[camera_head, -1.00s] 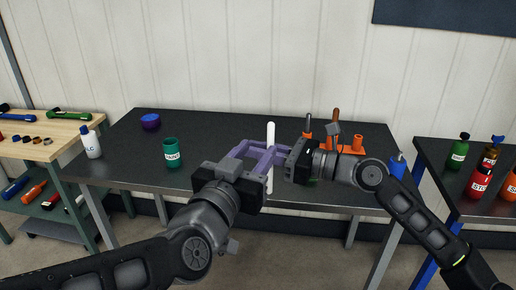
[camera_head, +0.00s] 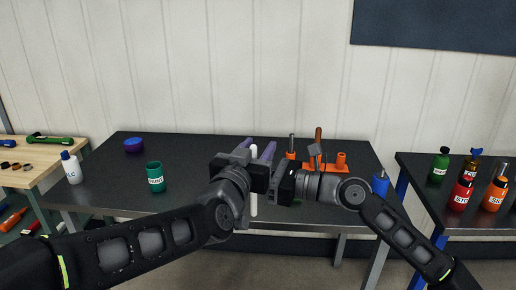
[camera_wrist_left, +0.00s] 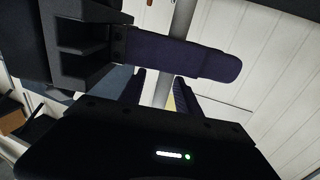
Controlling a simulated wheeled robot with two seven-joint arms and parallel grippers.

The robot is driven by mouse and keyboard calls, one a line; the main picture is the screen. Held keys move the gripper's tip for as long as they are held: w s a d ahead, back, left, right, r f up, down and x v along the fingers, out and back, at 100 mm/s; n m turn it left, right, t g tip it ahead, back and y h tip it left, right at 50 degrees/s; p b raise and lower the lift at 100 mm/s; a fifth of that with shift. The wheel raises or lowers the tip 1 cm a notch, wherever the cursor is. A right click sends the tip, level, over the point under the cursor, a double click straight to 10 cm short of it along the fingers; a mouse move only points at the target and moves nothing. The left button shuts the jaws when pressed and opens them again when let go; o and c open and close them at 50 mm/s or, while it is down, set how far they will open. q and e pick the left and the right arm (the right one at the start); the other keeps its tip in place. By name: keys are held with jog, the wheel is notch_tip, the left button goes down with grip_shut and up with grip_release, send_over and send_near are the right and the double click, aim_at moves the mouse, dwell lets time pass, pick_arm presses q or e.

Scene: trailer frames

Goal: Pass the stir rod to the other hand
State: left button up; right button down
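The stir rod (camera_head: 254,205) is a thin white upright rod, held in front of the table. My left gripper (camera_head: 255,149) points away, its two purple fingers apart on either side of the rod, open. In the left wrist view its fingers (camera_wrist_left: 162,94) also stand apart, with the grey-looking rod (camera_wrist_left: 184,18) between them. My right gripper (camera_head: 272,182) comes in from the right at the rod. Its fingers are mostly hidden in the head view; in the wrist view one broad purple finger (camera_wrist_left: 190,56) crosses the rod, and it appears shut on it.
The dark table (camera_head: 110,185) carries a green cup (camera_head: 155,178), a purple-blue bowl (camera_head: 134,145), a white bottle (camera_head: 70,168), an orange tool rack (camera_head: 325,167) and a blue bottle (camera_head: 380,183). Several bottles (camera_head: 463,192) stand on the right table. The table's left middle is clear.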

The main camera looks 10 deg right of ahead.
pick_arm(q)
grip_shut()
dwell(0.4)
pick_arm(e)
jog(key=c, duration=1.4)
grip_release()
jog(key=shift+o, duration=0.2)
jog(key=shift+d, duration=0.1)
jog(key=v, duration=1.1)
jog(key=shift+s+d, duration=0.25)
jog(key=shift+d, duration=0.1)
jog(key=shift+f, duration=0.1)
